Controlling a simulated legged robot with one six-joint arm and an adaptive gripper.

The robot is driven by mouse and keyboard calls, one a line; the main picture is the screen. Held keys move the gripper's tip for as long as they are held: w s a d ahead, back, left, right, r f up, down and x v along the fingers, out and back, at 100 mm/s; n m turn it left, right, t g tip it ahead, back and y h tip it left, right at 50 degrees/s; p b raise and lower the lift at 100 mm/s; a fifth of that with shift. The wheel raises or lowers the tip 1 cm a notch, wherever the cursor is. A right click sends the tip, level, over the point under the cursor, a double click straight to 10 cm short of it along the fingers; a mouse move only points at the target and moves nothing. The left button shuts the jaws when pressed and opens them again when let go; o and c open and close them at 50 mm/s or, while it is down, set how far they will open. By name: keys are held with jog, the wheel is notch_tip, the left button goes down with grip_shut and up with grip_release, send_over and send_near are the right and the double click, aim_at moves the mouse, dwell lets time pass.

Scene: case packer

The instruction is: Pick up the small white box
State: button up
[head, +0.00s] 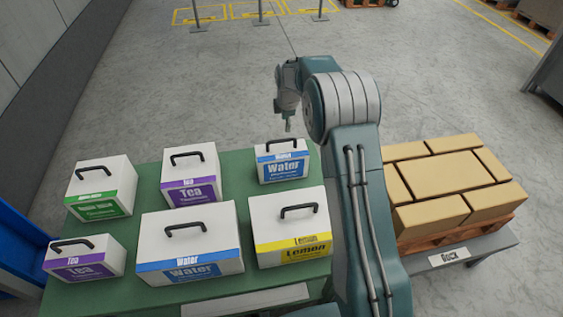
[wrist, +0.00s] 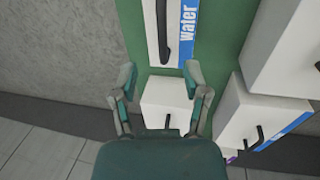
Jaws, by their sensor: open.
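Several white boxes with black handles stand on a green table. Two are small: one with a blue Water band (head: 282,163) at the back right, and one with a purple Tea band (head: 85,259) at the front left. My gripper (head: 288,127) hangs just beyond the small Water box in the head view, its fingers small and partly hard to see there. In the wrist view, my gripper (wrist: 160,75) is open and empty. A plain white box (wrist: 167,98) shows between and beyond its fingers, apart from them as far as I can see. Its label is hidden.
Larger boxes share the table (head: 115,299): green-banded (head: 103,183), Tea (head: 190,170), Water (head: 190,240) and Lemon (head: 290,225). Brown cartons (head: 440,175) sit on a pallet at the right. Open floor lies behind the table.

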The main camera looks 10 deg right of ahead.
aim_at(282, 141)
jog(key=f, duration=0.2)
jog(key=w+f, duration=0.1)
jog(key=f, duration=0.2)
jog(key=shift+f, duration=0.2)
jog(key=f, duration=0.3)
jog(key=w+f, duration=0.1)
jog(key=f, duration=0.1)
jog(key=shift+a+f, duration=0.1)
jog(key=shift+a, duration=0.3)
jog(key=shift+s, duration=0.1)
grip_shut()
